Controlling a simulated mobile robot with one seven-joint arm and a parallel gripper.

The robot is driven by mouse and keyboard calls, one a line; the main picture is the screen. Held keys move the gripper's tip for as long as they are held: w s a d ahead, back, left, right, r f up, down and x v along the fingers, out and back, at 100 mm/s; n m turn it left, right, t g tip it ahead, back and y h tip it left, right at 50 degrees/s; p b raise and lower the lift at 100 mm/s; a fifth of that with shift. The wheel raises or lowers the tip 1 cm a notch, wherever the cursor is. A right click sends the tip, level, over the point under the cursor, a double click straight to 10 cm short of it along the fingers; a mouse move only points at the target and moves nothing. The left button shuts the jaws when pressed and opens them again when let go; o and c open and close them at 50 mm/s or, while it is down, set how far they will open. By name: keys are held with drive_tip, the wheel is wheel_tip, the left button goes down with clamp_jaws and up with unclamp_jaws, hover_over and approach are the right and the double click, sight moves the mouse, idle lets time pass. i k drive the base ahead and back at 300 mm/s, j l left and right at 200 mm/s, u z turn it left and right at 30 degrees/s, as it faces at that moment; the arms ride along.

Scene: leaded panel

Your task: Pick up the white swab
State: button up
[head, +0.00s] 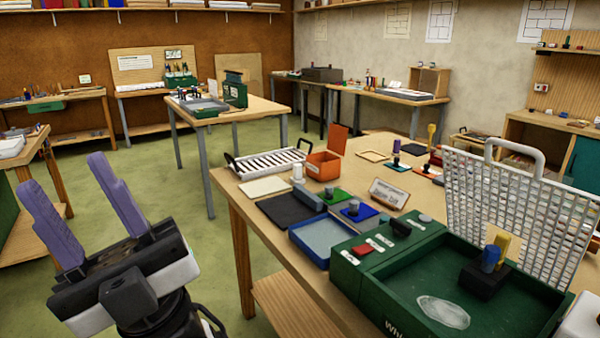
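My gripper (68,175) is at the lower left, with its two purple fingers spread apart and nothing between them. It is over the green floor, left of the wooden workbench (250,200) and apart from it. I cannot pick out the white swab for certain. A small white upright piece (298,173) stands on the bench near the orange box and may be it, but it is too small to tell. A whitish oval patch (443,312) lies in the green tray (470,262) at the near right.
The bench is crowded. An orange box (323,166), a slatted rack (268,166), a blue tray (322,238) and a dark mat (288,209) stand on it. A tall white-framed grid panel (520,215) rises at the right. Green floor (150,170) is free at the left.

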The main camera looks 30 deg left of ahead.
sight(298, 178)
drive_tip(key=i+j+z, duration=0.15)
drive_tip(key=j, duration=0.5)
drive_tip(key=i+j+z, duration=0.15)
drive_tip(key=j, duration=0.55)
drive_tip(key=j+z, duration=0.2)
drive_tip(key=j, duration=0.5)
drive_tip(key=i+j, duration=0.2)
drive_tip(key=i+j+z, duration=0.15)
drive_tip(key=j, duration=0.3)
drive_tip(key=i+j, duration=0.15)
drive_tip(key=j, duration=0.2)
drive_tip(key=i+j+z, duration=0.1)
drive_tip(key=i, duration=0.5)
